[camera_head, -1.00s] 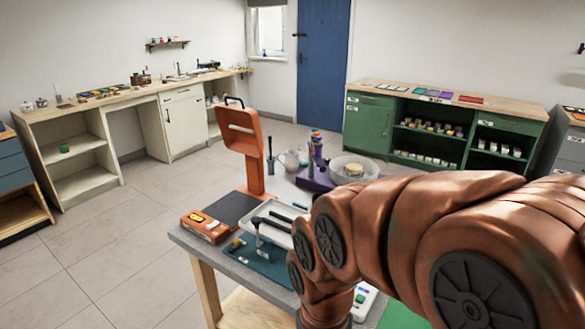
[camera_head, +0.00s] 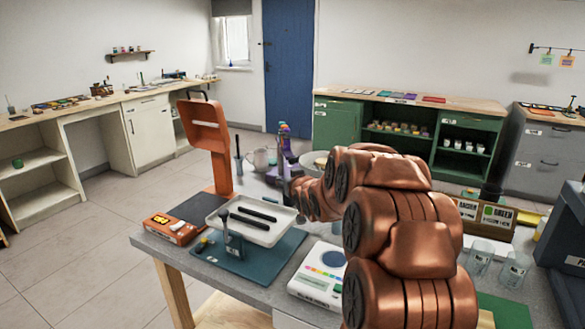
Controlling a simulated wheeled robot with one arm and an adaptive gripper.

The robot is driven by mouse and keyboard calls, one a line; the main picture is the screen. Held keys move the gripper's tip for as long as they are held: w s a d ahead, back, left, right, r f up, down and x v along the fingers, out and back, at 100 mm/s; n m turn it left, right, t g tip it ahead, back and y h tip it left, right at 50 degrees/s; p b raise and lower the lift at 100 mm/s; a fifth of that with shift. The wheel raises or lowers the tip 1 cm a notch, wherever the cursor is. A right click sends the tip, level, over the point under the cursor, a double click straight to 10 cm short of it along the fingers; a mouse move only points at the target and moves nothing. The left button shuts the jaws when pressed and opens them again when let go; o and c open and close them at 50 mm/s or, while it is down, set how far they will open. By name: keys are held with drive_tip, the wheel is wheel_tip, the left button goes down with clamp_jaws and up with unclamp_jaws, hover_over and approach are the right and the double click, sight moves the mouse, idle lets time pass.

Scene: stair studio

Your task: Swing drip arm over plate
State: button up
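A purple stand (camera_head: 284,150) with a bottle-like top stands at the back of the work table. I take it to be the drip device, but its swinging arm is not clear. A pale round dish (camera_head: 313,158), perhaps the plate, shows only at its left rim beside it; my copper arm hides the rest. My gripper (camera_head: 298,190) is at the end of the arm, near the purple stand and in front of it. Its fingers are small and partly hidden, so I cannot tell whether they are open or touching anything.
An orange press-like stand (camera_head: 207,140), a white tray with dark bars (camera_head: 230,232), an orange box (camera_head: 171,229) and a white device with a colour strip (camera_head: 318,280) crowd the table. Glass jars (camera_head: 514,268) stand at the right. Clear floor lies left of the table.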

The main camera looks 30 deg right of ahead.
drive_tip(key=t, duration=0.2)
approach(292, 161)
drive_tip(key=w+f, duration=0.1)
drive_tip(key=w, duration=0.2)
drive_tip(key=shift+t+h, duration=0.3)
drive_tip(key=shift+h, duration=0.1)
drive_tip(key=shift+d+x, duration=0.15)
drive_tip(key=shift+x, duration=1.8)
drive_tip(key=shift+d+x, duration=0.15)
drive_tip(key=shift+x, duration=1.75)
drive_tip(key=shift+r, duration=0.1)
drive_tip(key=shift+c, duration=0.3)
drive_tip(key=shift+s, duration=0.1)
drive_tip(key=c, duration=0.8)
drive_tip(key=shift+a, duration=0.1)
clamp_jaws()
drive_tip(key=shift+r+p, duration=0.1)
drive_tip(key=shift+p, duration=0.2)
